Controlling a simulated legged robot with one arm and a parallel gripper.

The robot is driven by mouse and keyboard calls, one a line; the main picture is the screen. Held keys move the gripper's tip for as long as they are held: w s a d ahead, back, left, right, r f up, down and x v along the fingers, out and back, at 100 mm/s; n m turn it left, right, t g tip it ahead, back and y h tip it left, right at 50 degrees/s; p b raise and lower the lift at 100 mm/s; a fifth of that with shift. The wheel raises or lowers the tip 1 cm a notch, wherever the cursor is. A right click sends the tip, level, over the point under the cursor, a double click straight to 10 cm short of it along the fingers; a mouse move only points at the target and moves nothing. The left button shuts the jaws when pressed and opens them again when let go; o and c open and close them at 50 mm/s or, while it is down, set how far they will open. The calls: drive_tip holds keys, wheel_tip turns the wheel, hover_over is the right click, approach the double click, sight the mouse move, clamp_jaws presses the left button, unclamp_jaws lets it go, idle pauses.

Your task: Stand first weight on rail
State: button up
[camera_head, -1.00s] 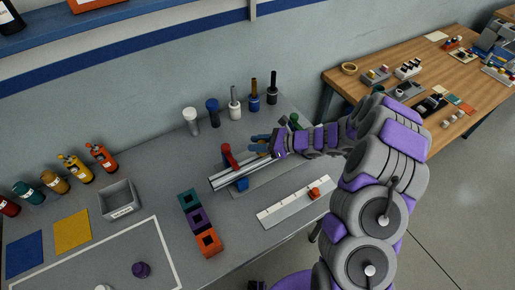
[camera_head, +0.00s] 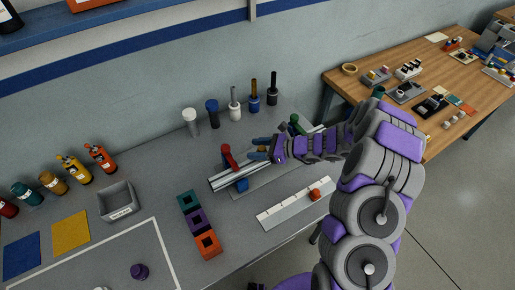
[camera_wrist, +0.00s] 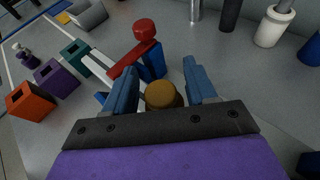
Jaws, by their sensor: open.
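The silvery rail (camera_head: 226,181) lies across the grey bench, with a red-topped clamp (camera_head: 227,157) on a blue block near its left end and a green clamp (camera_head: 294,120) near its right. My gripper (camera_head: 259,149) is over the middle of the rail, its blue fingers apart. In the wrist view, a brass-coloured round weight (camera_wrist: 160,94) is between the fingers of my gripper (camera_wrist: 160,68), with gaps at both sides. The weight's lower part is hidden, so I cannot tell what it rests on. The red clamp (camera_wrist: 146,30) is just beyond the fingers.
A white scale strip (camera_head: 288,212) with an orange slider lies in front. Teal, purple and orange square blocks (camera_head: 196,220) stand at the left. Several upright cylinders and tools (camera_head: 235,110) line the back. A grey bin (camera_head: 117,205) stands further left.

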drive_tip(key=p+v, duration=0.3)
drive_tip(key=v, duration=0.9)
drive_tip(key=s+a+r+n+g+h, duration=0.2)
drive_tip(key=s+a+r+n+g, duration=0.1)
drive_tip(key=s+r+n, duration=0.5)
drive_tip(key=s+a+r+n+g+h, duration=0.2)
drive_tip(key=s+a+r+n+g, duration=0.15)
drive_tip(key=s+r, duration=0.4)
drive_tip(key=s+d+r+n+h, duration=0.1)
drive_tip(key=s+d+n+h, duration=0.2)
drive_tip(key=s, duration=0.4)
drive_tip(key=s+d+r+n+t+h, duration=0.1)
drive_tip(key=s+d+n+h, duration=0.1)
drive_tip(key=s+d, duration=0.3)
drive_tip(key=s+d+r+n+t+h, duration=0.1)
drive_tip(key=s+d+n+h, duration=0.2)
drive_tip(key=s, duration=0.7)
drive_tip(key=shift+d+r+n+h, duration=0.25)
drive_tip(key=shift+d+n+h, duration=0.1)
drive_tip(key=shift+d+h, duration=0.6)
